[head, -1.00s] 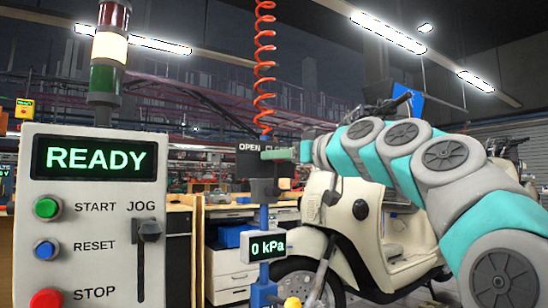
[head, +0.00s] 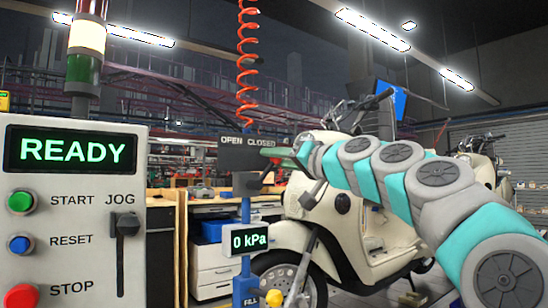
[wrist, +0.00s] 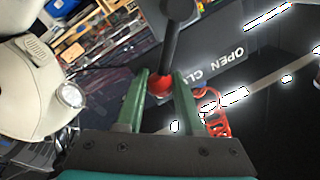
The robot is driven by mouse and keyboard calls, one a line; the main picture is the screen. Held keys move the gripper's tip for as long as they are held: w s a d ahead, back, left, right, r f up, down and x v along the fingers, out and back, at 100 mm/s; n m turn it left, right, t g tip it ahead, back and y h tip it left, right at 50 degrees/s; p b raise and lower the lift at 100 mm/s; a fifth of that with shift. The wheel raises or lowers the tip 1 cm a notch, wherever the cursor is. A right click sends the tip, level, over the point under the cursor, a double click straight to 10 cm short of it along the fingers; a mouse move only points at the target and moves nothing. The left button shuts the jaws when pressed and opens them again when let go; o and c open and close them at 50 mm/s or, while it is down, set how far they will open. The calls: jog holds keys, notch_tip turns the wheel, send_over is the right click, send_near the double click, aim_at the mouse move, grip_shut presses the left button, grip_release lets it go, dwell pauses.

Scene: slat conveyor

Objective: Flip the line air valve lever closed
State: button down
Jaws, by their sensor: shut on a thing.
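The valve lever shows in the wrist view as a dark rod with a round top (wrist: 168,45) and a red end between my fingers. My gripper (wrist: 160,88), with green fingers, is shut on that red end. In the head view my gripper (head: 272,155) is at the right side of the dark valve sign (head: 235,155), below the word CLOSED. The sign, marked OPEN and CLOSED, also shows in the wrist view (wrist: 215,60). A gauge (head: 250,239) on the blue post reads 0 kPa.
A control panel (head: 70,165) reading READY stands at the left with a signal tower (head: 86,45) above it. A red coiled hose (head: 246,60) hangs over the valve. A cream scooter (head: 350,225) stands close behind my arm.

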jog(key=shift+f, duration=0.1)
dwell(0.3)
jog(key=c, duration=0.5)
grip_release()
jog(key=shift+c, duration=0.2)
jog(key=shift+d, duration=0.1)
jog(key=r+b+v, duration=0.1)
jog(key=v, duration=0.6)
jog(key=shift+s+d+f, duration=0.2)
jog(key=shift+s+f, duration=0.15)
jog(key=shift+f, duration=0.15)
